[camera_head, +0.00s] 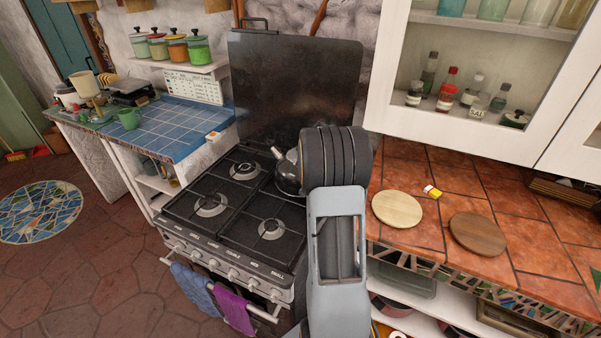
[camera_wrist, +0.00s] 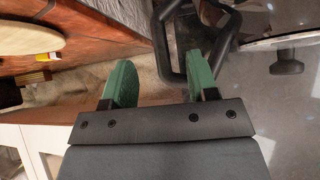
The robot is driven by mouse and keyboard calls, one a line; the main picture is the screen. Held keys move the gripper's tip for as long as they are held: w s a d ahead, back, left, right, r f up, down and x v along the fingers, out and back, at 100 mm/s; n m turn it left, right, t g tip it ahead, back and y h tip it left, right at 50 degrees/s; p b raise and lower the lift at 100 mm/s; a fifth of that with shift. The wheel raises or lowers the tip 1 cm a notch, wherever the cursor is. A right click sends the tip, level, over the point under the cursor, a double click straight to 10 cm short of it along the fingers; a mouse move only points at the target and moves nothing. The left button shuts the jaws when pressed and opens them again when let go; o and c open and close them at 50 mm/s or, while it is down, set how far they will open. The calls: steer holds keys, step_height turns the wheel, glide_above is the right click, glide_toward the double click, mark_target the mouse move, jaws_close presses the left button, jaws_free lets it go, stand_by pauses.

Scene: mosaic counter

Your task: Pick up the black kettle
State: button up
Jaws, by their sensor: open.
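The black kettle (camera_head: 287,178) stands on the back right of the stove, its right side hidden by my arm in the head view. In the wrist view its glossy body (camera_wrist: 272,105) fills the right side, with a round lid knob (camera_wrist: 287,62) and a black handle loop (camera_wrist: 164,48). My gripper (camera_wrist: 160,82) is open, with two green fingers. The left side of the handle shows between the fingers, and the right finger overlaps the loop. I cannot tell whether they touch. In the head view my gripper's fingers are hidden behind my arm.
A raised dark panel (camera_head: 290,85) stands behind the stove (camera_head: 215,212). White cabinets (camera_head: 385,70) hang at the right above a tiled counter (camera_head: 465,195) with two round boards (camera_head: 397,208) (camera_head: 478,234). The other burners are empty.

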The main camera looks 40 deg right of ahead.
steer(key=shift+p+x, duration=1.25)
steer(key=shift+x, duration=1.8)
jaws_close()
steer(key=shift+f, duration=0.1)
